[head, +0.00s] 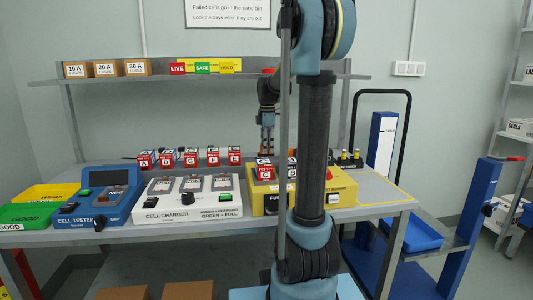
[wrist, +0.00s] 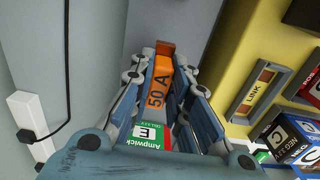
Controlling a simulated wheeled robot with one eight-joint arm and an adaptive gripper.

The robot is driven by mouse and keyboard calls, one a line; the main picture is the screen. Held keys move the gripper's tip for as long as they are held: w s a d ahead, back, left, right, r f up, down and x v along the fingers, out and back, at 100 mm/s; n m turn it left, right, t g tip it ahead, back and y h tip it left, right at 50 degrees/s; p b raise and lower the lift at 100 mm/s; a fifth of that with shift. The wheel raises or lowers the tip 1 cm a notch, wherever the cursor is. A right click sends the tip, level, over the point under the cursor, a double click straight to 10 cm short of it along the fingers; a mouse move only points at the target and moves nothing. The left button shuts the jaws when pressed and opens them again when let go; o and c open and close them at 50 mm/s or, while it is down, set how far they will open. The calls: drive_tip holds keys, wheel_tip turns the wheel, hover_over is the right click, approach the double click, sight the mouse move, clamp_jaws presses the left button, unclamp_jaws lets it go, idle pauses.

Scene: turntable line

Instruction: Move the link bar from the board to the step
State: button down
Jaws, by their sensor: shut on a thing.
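My gripper (head: 267,143) hangs behind the yellow board (head: 340,188) in the head view, pointing down. In the wrist view its two fingers (wrist: 167,105) are shut on the orange link bar (wrist: 160,85), marked 50 A. The bar lies lengthwise between the fingers. The board (wrist: 240,55) is at the right in the wrist view, with a slot marked LINK (wrist: 252,90) that shows no orange bar. A cell marked E (wrist: 148,133) shows beyond the bar's near end. I cannot clearly pick out the step.
Several red-and-white cells (head: 190,159) stand in a row at the back. The cell charger (head: 187,210) and blue cell tester (head: 98,205) are left of the board. A blue cell (wrist: 290,138) is at the wrist view's right. A shelf (head: 150,79) crosses above.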

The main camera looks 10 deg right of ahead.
drive_tip(key=shift+f, duration=0.95)
drive_tip(key=c, duration=1.5)
unclamp_jaws()
drive_tip(key=shift+c, duration=0.2)
wheel_tip(320, 180, up, 12)
drive_tip(key=shift+r, duration=0.1)
